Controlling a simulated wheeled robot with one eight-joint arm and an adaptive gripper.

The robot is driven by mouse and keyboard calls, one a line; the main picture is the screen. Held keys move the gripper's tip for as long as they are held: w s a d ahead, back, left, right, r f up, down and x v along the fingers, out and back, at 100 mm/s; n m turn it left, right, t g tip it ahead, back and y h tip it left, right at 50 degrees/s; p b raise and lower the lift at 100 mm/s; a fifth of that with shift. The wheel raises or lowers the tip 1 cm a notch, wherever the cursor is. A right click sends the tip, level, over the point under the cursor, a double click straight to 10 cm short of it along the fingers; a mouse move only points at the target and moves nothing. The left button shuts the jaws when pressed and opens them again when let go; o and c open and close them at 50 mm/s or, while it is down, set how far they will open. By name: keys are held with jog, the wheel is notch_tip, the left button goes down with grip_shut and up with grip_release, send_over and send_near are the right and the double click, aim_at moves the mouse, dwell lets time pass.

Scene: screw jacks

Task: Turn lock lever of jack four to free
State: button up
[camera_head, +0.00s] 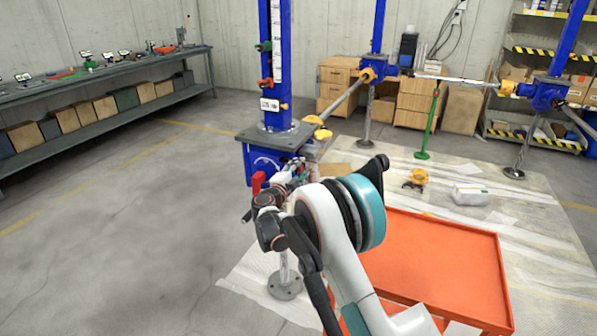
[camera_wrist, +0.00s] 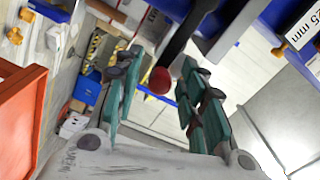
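The nearest blue screw jack (camera_head: 262,162) stands upright at the centre of the head view, beside my gripper (camera_head: 290,174). A red handle (camera_head: 258,183) shows low on its front left. I cannot read the jack's number. In the wrist view a dark lever (camera_wrist: 184,32) with a red rounded end (camera_wrist: 160,80) reaches down between the teal fingers of my gripper (camera_wrist: 163,66). The fingers are apart, with visible gaps on both sides of the red end. In the head view my wrist and arm hide much of the gripper.
An orange tray table (camera_head: 440,262) stands right of my arm. Two more blue jacks stand behind, one at the back centre (camera_head: 376,45) and one at the right (camera_head: 548,90). A long workbench (camera_head: 100,75) lines the left wall. The floor at the left is clear.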

grip_shut()
